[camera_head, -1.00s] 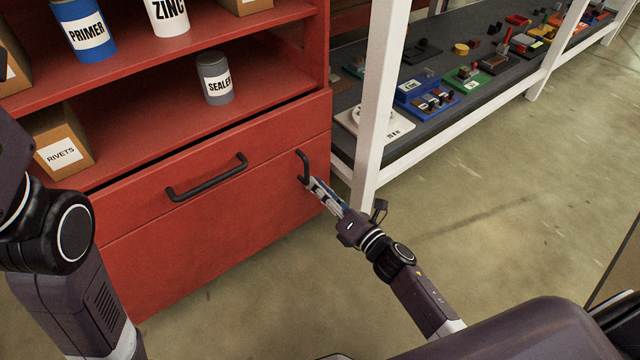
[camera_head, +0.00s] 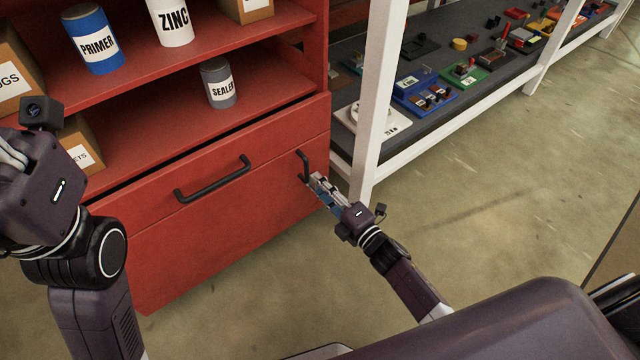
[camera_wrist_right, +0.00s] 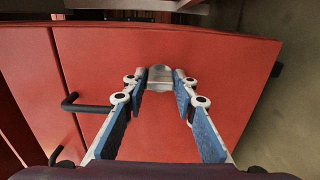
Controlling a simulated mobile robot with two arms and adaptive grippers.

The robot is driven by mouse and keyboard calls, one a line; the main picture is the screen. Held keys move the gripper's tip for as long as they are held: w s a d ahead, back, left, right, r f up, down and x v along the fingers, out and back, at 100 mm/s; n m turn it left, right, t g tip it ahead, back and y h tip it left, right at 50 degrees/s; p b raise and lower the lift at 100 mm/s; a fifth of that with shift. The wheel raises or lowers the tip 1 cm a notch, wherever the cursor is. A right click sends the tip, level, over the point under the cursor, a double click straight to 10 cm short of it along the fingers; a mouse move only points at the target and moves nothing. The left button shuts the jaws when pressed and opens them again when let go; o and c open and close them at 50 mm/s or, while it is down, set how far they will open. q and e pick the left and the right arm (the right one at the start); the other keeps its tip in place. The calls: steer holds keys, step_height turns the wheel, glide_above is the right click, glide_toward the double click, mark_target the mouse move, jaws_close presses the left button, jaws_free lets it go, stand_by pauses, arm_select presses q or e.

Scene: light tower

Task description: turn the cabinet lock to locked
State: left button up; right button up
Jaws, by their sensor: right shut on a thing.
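The red cabinet (camera_head: 230,235) has a door with a black upright handle (camera_head: 303,164), which also shows at the left in the right wrist view (camera_wrist_right: 85,106). My right gripper (camera_head: 316,182) is at the door face, just below that handle. In the right wrist view, my right gripper (camera_wrist_right: 160,82) has its fingertips on both sides of a small silver lock knob (camera_wrist_right: 160,76) and is shut on it. The fingers hide part of the knob, so its turn position is unclear. My left gripper (camera_head: 12,158) is at the left edge, partly cut off, away from the lock.
A black drawer handle (camera_head: 212,180) is left of my right gripper. Shelves above hold a sealer can (camera_head: 217,82), a primer can (camera_head: 93,40) and boxes. A white-framed bench (camera_head: 370,100) stands close on the right. The floor (camera_head: 500,220) is open.

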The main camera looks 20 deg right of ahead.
stand_by(0.5)
steer(key=o, duration=1.1)
steer(key=v, duration=1.2)
